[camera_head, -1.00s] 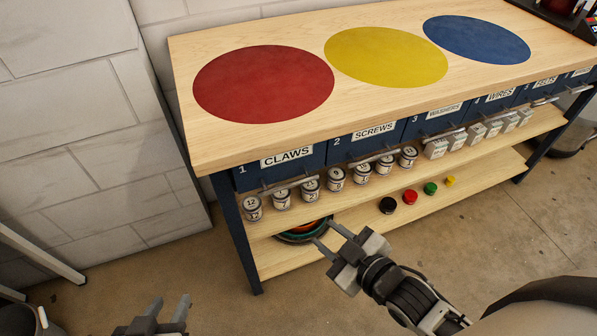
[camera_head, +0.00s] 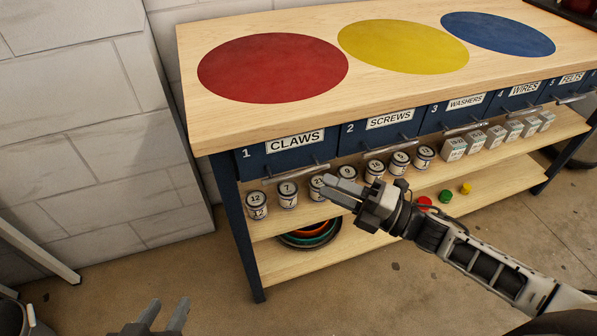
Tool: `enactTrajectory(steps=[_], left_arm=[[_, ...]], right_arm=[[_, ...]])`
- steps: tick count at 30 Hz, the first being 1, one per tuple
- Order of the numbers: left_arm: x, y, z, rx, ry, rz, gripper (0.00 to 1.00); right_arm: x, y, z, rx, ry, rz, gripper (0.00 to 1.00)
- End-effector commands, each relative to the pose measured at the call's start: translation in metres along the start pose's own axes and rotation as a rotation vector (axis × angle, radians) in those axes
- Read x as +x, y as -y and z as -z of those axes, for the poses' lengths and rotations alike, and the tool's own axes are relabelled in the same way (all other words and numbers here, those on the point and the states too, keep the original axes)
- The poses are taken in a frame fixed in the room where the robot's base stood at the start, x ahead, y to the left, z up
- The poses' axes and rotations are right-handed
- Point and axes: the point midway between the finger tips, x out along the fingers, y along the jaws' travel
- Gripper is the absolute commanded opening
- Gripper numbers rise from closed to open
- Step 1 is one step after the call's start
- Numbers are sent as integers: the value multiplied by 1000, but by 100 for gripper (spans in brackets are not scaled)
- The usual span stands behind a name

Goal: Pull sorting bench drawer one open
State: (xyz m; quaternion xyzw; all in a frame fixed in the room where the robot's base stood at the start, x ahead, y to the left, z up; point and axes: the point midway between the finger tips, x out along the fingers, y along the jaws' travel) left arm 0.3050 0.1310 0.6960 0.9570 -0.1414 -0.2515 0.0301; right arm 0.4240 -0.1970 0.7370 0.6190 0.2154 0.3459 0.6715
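Drawer one (camera_head: 258,162) of the sorting bench (camera_head: 200,135) is a dark blue front marked "1" with a "CLAWS" label, at the left end under the wooden top. It looks shut. Its pale bar handle (camera_head: 293,175) runs along the lower front. My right gripper (camera_head: 325,187) is open, with its fingers pointing left, a little below and right of that handle in the picture. I see nothing between its fingers, and it appears apart from the handle. My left gripper (camera_head: 163,314) is open and empty at the bottom edge, over the floor.
Several labelled cans (camera_head: 287,193) stand on the upper shelf below the drawers, close to my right gripper. White boxes (camera_head: 497,137) stand further right. Stacked bowls (camera_head: 308,233) sit on the lower shelf. A block wall (camera_head: 85,110) rises left of the bench. The floor (camera_head: 350,290) in front is clear.

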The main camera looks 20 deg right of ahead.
Motion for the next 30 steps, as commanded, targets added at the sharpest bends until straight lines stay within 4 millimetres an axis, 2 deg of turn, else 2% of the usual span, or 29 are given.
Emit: enactTrajectory(steps=[3,10,15,24,25,28,30], left_arm=[[0,0,0,0,1,1,36],[0,0,0,-1,3,1,36],[0,0,0,-1,4,1,36],[0,0,0,0,2,1,36],[0,0,1,0,2,1,36],[1,1,1,0,0,1,36],[1,1,2,0,0,1,36]], right_arm=[[28,-2,-1,-1,0,-5,33],[64,0,0,1,1,-2,33],[76,0,0,2,0,0,33],[78,0,0,2,1,1,33],[78,0,0,2,1,1,27],[77,0,0,2,1,1,0],[77,0,0,2,1,1,0]])
